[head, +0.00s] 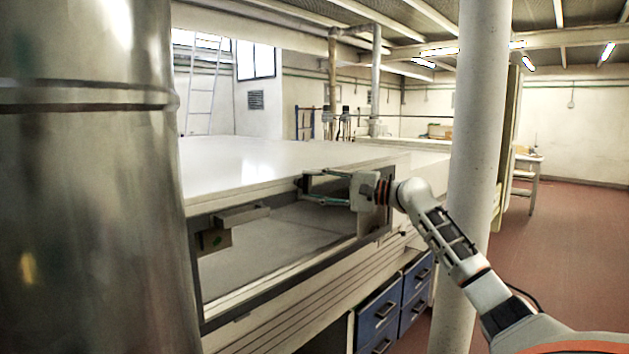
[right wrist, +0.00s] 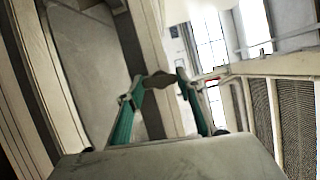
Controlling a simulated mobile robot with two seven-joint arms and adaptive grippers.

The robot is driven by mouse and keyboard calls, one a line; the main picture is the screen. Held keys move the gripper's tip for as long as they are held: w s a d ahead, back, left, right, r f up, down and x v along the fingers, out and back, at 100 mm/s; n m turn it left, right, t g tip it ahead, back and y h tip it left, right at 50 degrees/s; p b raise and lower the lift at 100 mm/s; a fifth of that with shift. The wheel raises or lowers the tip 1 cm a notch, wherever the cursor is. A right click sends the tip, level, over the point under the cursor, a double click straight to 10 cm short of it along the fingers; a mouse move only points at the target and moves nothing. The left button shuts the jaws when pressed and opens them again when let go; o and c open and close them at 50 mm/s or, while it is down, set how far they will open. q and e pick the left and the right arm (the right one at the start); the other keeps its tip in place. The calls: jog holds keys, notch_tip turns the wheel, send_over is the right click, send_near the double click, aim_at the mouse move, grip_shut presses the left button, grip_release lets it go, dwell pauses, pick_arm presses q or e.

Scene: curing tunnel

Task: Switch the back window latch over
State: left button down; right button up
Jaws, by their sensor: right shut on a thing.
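My right gripper (head: 303,187) reaches in from the right along the top rail of the opening in the white tunnel. Its fingers point left and are closed on a small dark piece at that rail, which looks like the back window latch. In the right wrist view the dark latch (right wrist: 158,80) lies between the two green fingertips, against the pale frame. The gripper hides part of the latch in the head view, so I cannot tell which way it is turned. My left gripper is not in view.
A large metal cylinder (head: 85,180) blocks the left side. A pale column (head: 479,150) stands beside my right arm. Blue drawers (head: 378,314) are below.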

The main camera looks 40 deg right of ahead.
jog(key=shift+n+g+p, duration=0.3)
jog(key=shift+n+p, duration=0.05)
jog(key=shift+n, duration=0.15)
jog(key=o, duration=1.1)
jog(key=shift+v, duration=3.75)
jog(key=shift+a, duration=0.1)
